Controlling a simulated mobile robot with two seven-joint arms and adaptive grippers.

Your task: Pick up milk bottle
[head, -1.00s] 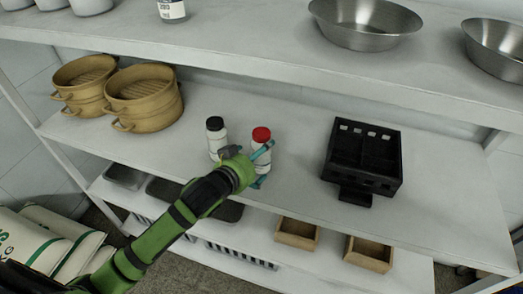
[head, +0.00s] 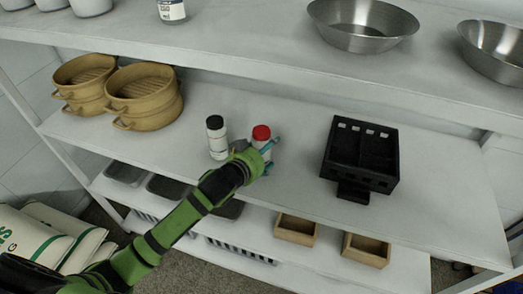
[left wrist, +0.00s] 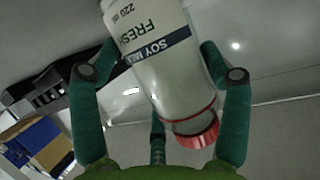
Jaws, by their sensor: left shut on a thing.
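A white milk bottle with a red cap (head: 261,132) stands on the middle shelf, partly hidden behind my left gripper (head: 266,152) in the head view. In the left wrist view the same bottle (left wrist: 165,72) shows a label reading "FRESH", "SOY MI" and 220 ml, with its red cap toward the palm. The teal fingers of my left gripper (left wrist: 148,62) lie on both sides of it, shut on it. I cannot tell whether its base touches the shelf. A second white bottle with a black cap (head: 217,140) stands just left of it. My right gripper is not in view.
A black slotted holder (head: 360,160) stands to the right on the middle shelf (head: 440,205). Two tan steamer baskets (head: 144,97) stand at the left. The upper shelf with metal bowls (head: 362,27) overhangs behind. Wooden boxes (head: 296,229) and trays sit below.

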